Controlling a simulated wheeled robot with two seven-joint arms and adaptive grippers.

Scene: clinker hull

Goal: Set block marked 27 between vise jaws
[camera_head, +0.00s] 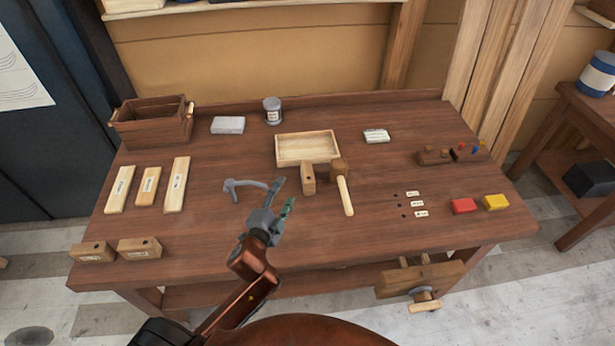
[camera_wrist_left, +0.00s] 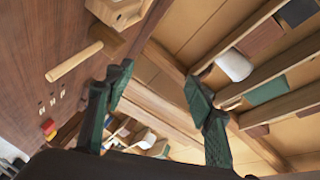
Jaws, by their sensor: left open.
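Wooden blocks with small labels stand on the bench: two at the front left corner, a left one (camera_head: 92,251) and a right one (camera_head: 139,248), and a third block (camera_head: 308,179) upright against the tray's front side. The labels are too small to read, so I cannot tell which is marked 27. The wooden vise (camera_head: 420,279) is on the bench's front edge at the right, with no block visible between its jaws. My left gripper (camera_head: 284,196) is open and empty above the bench, left of the third block; its fingers also show in the left wrist view (camera_wrist_left: 160,97). My right gripper is not in view.
A shallow tray (camera_head: 307,149), a mallet (camera_head: 345,193) and a grey metal tool (camera_head: 246,185) are near the gripper. Labelled boards (camera_head: 148,186) and a crate (camera_head: 152,122) are at left. Red (camera_head: 463,206) and yellow (camera_head: 496,202) blocks are at right. The bench's front middle is clear.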

